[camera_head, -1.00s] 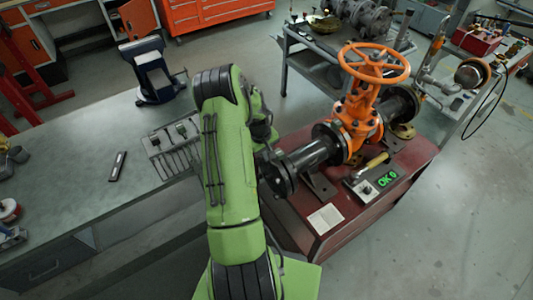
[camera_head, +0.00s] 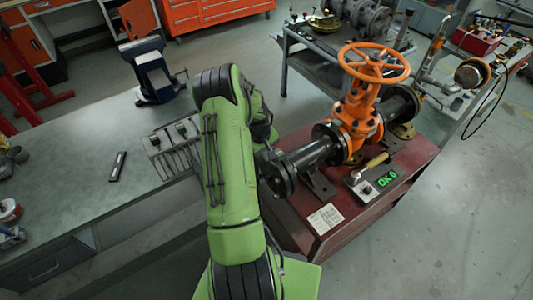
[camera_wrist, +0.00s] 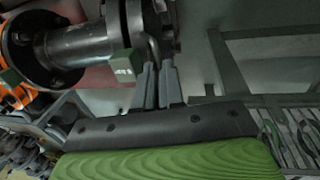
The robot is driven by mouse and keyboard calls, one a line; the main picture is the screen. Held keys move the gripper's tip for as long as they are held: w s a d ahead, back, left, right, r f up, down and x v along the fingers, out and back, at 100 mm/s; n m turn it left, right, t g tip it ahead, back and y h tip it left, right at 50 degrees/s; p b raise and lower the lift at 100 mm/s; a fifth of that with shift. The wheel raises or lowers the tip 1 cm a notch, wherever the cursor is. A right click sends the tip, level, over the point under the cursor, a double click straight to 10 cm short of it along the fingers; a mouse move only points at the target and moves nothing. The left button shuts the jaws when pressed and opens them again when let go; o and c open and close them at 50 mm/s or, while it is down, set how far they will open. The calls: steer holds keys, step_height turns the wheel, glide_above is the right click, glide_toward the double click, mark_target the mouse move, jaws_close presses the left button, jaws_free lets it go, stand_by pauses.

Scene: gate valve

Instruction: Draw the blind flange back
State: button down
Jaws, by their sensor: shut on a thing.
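The orange gate valve (camera_head: 358,122) stands on the red bench with a dark pipe spool (camera_head: 308,155) running toward me. The blind flange (camera_head: 276,178) is a dark disc at the near end of the pipe, partly behind my green arm. In the wrist view the blind flange (camera_wrist: 166,24) shows at the top, close beside the pipe's end flange (camera_wrist: 119,24). I cannot tell how wide any gap between them is. My gripper (camera_wrist: 158,66) is shut on a bent grey handle (camera_wrist: 152,49) at the blind flange. In the head view my arm hides the gripper.
A grey workbench (camera_head: 75,180) with a vise (camera_head: 152,70) stands left. Open floor lies right.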

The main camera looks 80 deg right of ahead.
steer(key=shift+w+a+b, duration=0.4)
steer(key=shift+a+b, duration=0.05)
steer(key=shift+b, duration=0.1)
steer(key=c, duration=1.2)
jaws_free()
steer(key=shift+c, duration=0.2)
step_height(320, 180, up, 16)
steer(key=w+a, duration=0.2)
steer(key=shift+f, duration=0.25)
steer(key=shift+a, duration=0.1)
